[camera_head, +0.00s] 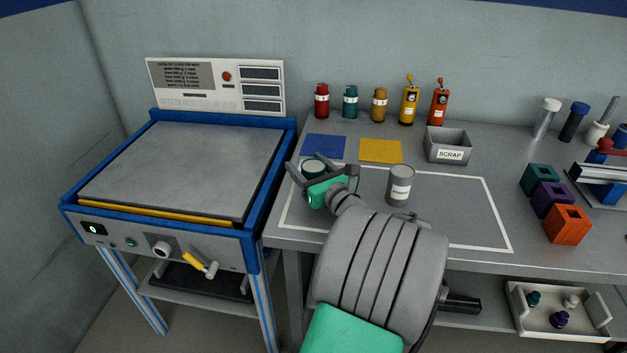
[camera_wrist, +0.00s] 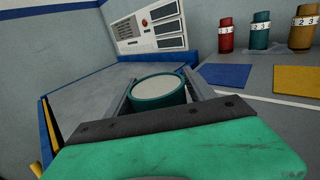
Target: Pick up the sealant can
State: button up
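A teal can with a pale round top (camera_head: 313,167) stands near the table's left edge. A grey can with a white label (camera_head: 400,185) stands to its right inside the white outline; its lettering is too small to read, so I cannot tell which is the sealant can. My gripper (camera_head: 320,170) is open, with its fingers on either side of the teal can. In the wrist view the teal can (camera_wrist: 160,91) sits between the two fingers (camera_wrist: 158,88), its lower part hidden by the green gripper body. I cannot tell whether the fingers touch it.
A blue-framed machine (camera_head: 180,165) stands close on the left. Several coloured canisters (camera_head: 350,102) line the back. A scrap bin (camera_head: 447,146) stands behind the grey can. Coloured blocks (camera_head: 553,197) stand right. The outlined area right of the grey can is clear.

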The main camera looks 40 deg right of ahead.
grip_shut()
dwell(0.5)
